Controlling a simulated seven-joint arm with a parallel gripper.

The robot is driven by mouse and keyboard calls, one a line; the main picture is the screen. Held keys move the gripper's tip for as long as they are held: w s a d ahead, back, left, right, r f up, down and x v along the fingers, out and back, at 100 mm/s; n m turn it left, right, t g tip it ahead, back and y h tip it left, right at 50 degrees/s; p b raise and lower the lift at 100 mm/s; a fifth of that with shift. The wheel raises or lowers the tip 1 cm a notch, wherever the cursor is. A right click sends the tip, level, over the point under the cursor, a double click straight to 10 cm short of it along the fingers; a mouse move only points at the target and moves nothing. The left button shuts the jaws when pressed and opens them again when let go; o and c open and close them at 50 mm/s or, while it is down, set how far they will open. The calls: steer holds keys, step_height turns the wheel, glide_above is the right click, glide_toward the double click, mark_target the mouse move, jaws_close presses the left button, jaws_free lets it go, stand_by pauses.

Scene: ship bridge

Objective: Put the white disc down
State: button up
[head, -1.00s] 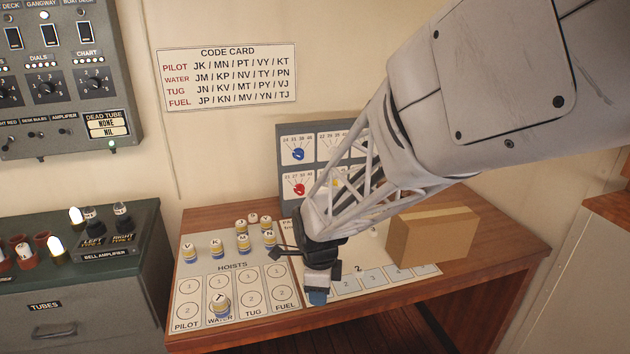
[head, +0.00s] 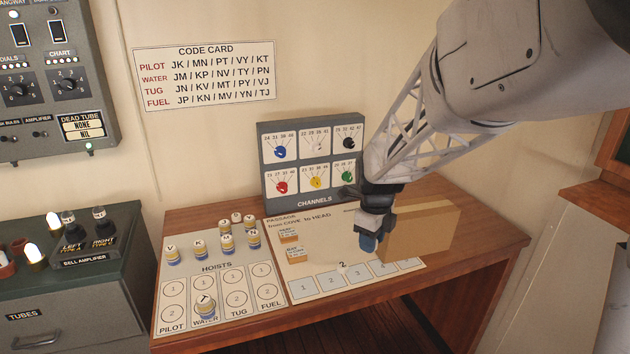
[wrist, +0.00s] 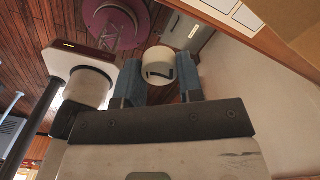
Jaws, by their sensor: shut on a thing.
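The white disc (wrist: 158,65), thick and with a dark mark on its face, is between the two blue fingertips of my gripper (wrist: 158,85) in the wrist view. My gripper is shut on it. In the head view my gripper (head: 368,243) is over the right part of the passage chart (head: 330,250), just left of the cardboard box. I cannot make out the held disc there. Another white piece marked 2 (head: 342,267) is on the chart, above the row of numbered squares.
The cardboard box (head: 425,232) stands close on the right. The channels panel (head: 312,160) stands behind. Several lettered pegs (head: 227,240) stand around the hoists board (head: 213,268), with peg T (head: 205,306) on it. The numbered squares (head: 330,283) look empty.

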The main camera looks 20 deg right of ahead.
steer(key=s+d+r+m, duration=0.1)
steer(key=d+r+m, duration=0.1)
steer(key=d, duration=0.4)
steer(key=s+d+r+m, duration=0.1)
steer(key=d+r+m, duration=0.1)
steer(key=d, duration=0.5)
steer(key=shift+s+d+r+m, duration=0.2)
steer(key=shift+d+r+m, duration=0.1)
steer(key=shift+r+m, duration=0.15)
steer(key=shift+w+d, duration=0.1)
glide_above(418, 208)
steer(key=shift+w+d+f, duration=0.1)
steer(key=shift+f, duration=0.6)
steer(key=shift+f, duration=1.75)
steer(key=shift+f, duration=0.15)
steer(key=o, duration=0.9)
